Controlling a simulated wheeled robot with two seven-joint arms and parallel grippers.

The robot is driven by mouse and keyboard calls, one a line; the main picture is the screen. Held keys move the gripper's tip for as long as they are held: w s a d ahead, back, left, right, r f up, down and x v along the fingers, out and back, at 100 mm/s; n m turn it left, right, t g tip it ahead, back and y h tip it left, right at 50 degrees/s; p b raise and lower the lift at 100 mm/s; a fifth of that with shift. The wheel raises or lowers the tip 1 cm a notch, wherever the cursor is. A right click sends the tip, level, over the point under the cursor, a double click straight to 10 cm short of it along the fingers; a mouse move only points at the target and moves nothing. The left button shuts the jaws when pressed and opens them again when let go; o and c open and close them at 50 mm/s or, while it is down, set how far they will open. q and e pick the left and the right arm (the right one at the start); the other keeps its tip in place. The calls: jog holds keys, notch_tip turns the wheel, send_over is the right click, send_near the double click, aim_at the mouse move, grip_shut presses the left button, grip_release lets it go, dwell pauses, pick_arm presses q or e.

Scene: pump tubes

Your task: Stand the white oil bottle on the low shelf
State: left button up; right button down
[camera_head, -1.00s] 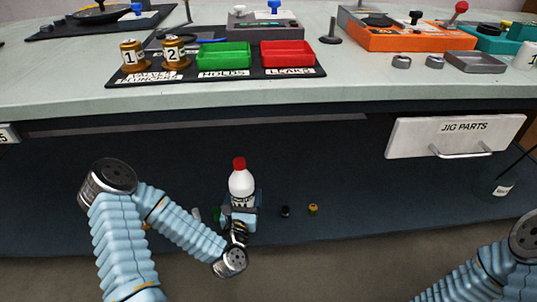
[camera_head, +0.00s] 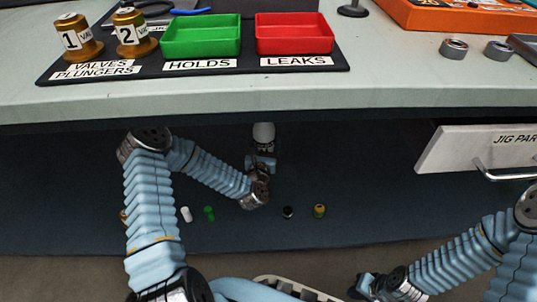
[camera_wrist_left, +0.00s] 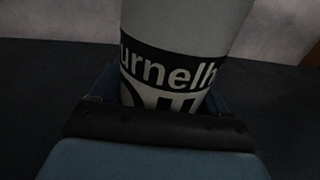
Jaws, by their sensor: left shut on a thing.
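The white oil bottle (camera_head: 263,132) is in my left gripper (camera_head: 262,158), under the overhang of the worktop. In the head view its top and red cap are hidden behind the worktop edge. In the left wrist view the bottle (camera_wrist_left: 180,35) stands between the fingers, with a black label band. It looks close to upright. The low shelf (camera_head: 340,170) is the dark blue surface under the worktop. I cannot tell whether the bottle's base touches it. My right gripper (camera_head: 366,286) is low at the bottom edge, away from the bottle, its fingers unclear.
Small caps lie on the shelf: white (camera_head: 187,214), green (camera_head: 209,212), black (camera_head: 288,212) and yellow (camera_head: 319,210). The worktop edge (camera_head: 250,105) overhangs the shelf. A JIG PARTS drawer (camera_head: 470,150) juts out at right. Green (camera_head: 201,37) and red (camera_head: 295,36) trays sit above.

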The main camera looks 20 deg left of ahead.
pick_arm(q)
jog(key=w+f, duration=0.3)
jog(key=shift+f+b, duration=0.25)
jog(key=shift+b, duration=0.15)
jog(key=shift+w+f+b, duration=0.1)
jog(key=shift+f+b, duration=0.3)
jog(key=shift+f, duration=1.2)
jog(key=shift+f, duration=0.1)
jog(key=o, duration=1.4)
jog(key=shift+c, duration=0.2)
jog(key=shift+s, duration=0.25)
jog(key=p+v, duration=0.1)
jog(key=v, duration=1)
jog(key=shift+s+d+p, duration=0.15)
jog(key=shift+s+p, duration=0.1)
jog(key=shift+p, duration=0.15)
